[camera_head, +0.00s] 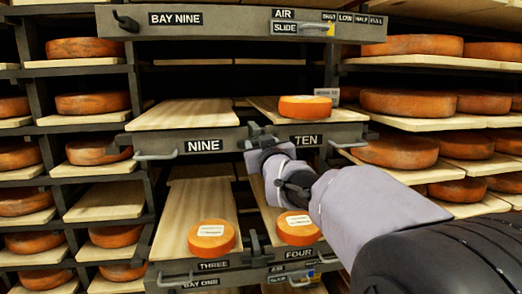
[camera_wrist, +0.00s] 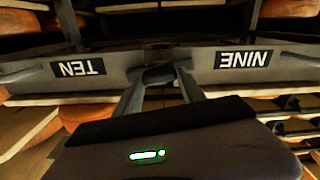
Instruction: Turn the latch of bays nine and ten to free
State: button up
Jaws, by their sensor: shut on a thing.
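The dark latch (camera_head: 256,129) sits on the grey front rail between the NINE label (camera_head: 204,146) and the TEN label (camera_head: 306,140). My gripper (camera_head: 264,148) is at this latch, its jaws shut on it. In the wrist view, which is upside down, the latch (camera_wrist: 160,75) shows between the two fingers of my gripper (camera_wrist: 161,84). The fingers hide part of the latch, and I cannot tell which way it is turned. Bay nine's board (camera_head: 183,114) is bare. Bay ten's board (camera_head: 268,106) carries an orange cheese wheel (camera_head: 305,107) with a pale label.
Below, bays three and four hold labelled wheels (camera_head: 211,237) (camera_head: 297,228), with another dark latch (camera_head: 256,246) between them. Pull handles (camera_head: 156,156) stick out from the rails. Above is a panel marked BAY NINE, AIR and SLIDE (camera_head: 230,22). Racks of wheels stand on both sides.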

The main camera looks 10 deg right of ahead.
jog(key=shift+a+f+n+b, duration=0.15)
jog(key=shift+n+b, duration=0.75)
jog(key=shift+n, duration=3)
jog(key=shift+f+n+b, duration=0.1)
jog(key=shift+n+b, duration=0.8)
jog(key=shift+n, duration=3.3)
jog(key=o, duration=1.4)
jog(key=shift+c, duration=0.2)
jog(key=shift+s, duration=0.1)
jog(key=s+b, duration=0.1)
jog(key=s, duration=1.6)
jog(key=shift+s, duration=0.15)
